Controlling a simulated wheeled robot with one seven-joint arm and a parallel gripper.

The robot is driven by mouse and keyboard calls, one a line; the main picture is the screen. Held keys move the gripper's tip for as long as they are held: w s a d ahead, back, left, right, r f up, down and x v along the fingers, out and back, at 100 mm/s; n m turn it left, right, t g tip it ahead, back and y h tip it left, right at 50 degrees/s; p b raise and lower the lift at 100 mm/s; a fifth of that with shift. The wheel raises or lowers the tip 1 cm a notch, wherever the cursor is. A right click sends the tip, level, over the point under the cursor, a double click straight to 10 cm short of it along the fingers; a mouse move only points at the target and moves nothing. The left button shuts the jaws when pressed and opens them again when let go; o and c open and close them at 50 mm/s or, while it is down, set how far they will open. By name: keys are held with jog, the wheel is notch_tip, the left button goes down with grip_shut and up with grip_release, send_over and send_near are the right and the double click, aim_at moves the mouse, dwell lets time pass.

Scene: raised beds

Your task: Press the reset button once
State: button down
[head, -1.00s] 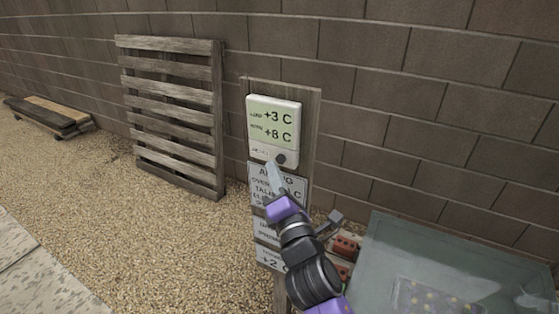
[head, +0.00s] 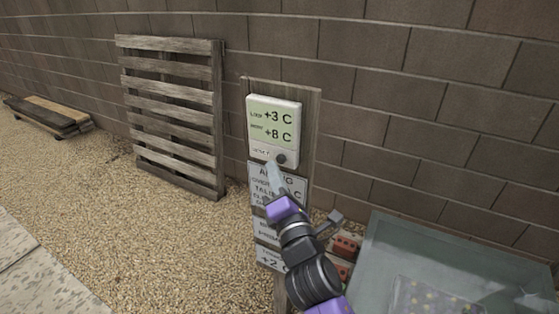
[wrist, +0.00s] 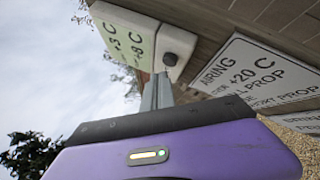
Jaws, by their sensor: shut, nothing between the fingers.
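The reset button is a dark round knob (head: 281,159) at the lower right of a white display unit (head: 273,147). The display reads +3 C and +8 C on a pale green screen. In the wrist view the button (wrist: 170,59) sits on the unit's white lower strip (wrist: 176,42). My gripper (head: 270,167) is shut and empty, its fingertips just below and left of the button in the head view. In the wrist view the fingertips (wrist: 160,78) reach close to the button; whether they touch it I cannot tell.
The unit hangs on a wooden post board (head: 311,120) with white signs (head: 262,230) below it. A block wall (head: 400,100) stands behind. A pallet (head: 175,115) leans at left. A grey-green lidded box (head: 400,250) and red bricks (head: 345,244) are at lower right.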

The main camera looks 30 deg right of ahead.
jog(key=shift+d, duration=0.1)
dwell(0.3)
jog(key=shift+w+d+p, duration=0.25)
jog(key=shift+p, duration=0.1)
jog(key=shift+w+d+p, duration=0.3)
jog(key=shift+d+p, duration=0.05)
jog(key=shift+d, duration=0.1)
dwell(0.8)
jog(key=shift+s+a, duration=0.1)
jog(key=shift+a, duration=0.05)
jog(key=shift+s+a+b, duration=0.45)
jog(key=shift+a, duration=0.15)
jog(key=shift+a, duration=0.1)
jog(key=s+a+b, duration=0.1)
jog(key=a, duration=0.1)
jog(key=s+a+b, duration=0.1)
jog(key=s+a, duration=0.1)
dwell(0.7)
